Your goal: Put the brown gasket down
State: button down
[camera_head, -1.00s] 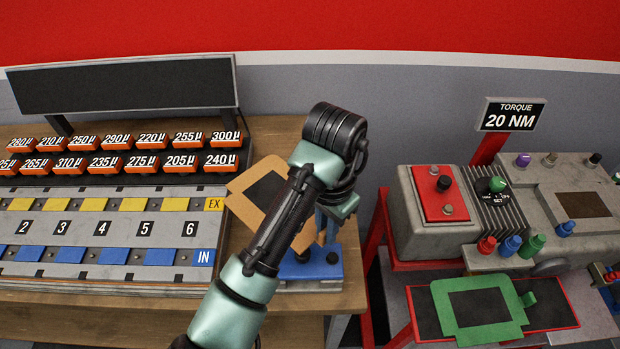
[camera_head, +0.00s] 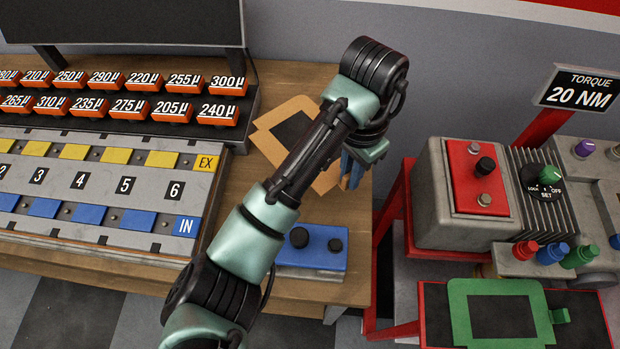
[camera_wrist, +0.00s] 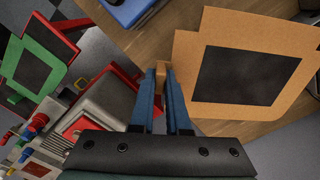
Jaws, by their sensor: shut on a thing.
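The brown gasket (camera_head: 268,146) is a flat frame with a dark centre, at the right end of the wooden table, partly behind my arm. In the wrist view the gasket (camera_wrist: 225,25) lies to the right of my fingers, with a small tab between them. My gripper (camera_head: 350,172) is shut on this tab; its blue fingers also show in the wrist view (camera_wrist: 163,85). I cannot tell whether the gasket touches the table top or hangs just above it.
The wooden table (camera_head: 345,265) bears a blue block with black knobs (camera_head: 318,245) near its front edge and a slotted rack (camera_head: 125,160) on the left. A grey machine (camera_head: 432,200) stands right, across a gap. A green gasket (camera_head: 462,325) lies on a dark pad there.

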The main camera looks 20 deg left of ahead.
aim_at(343, 208)
notch_tip(343, 208, down, 10)
jog(key=shift+f+p, duration=0.15)
jog(key=shift+p, duration=0.15)
dwell(0.3)
jog(key=c, duration=0.9)
grip_release()
jog(key=shift+f, duration=0.1)
notch_tip(343, 208, up, 12)
jog(key=shift+r+p, duration=0.2)
jog(key=shift+p, duration=0.15)
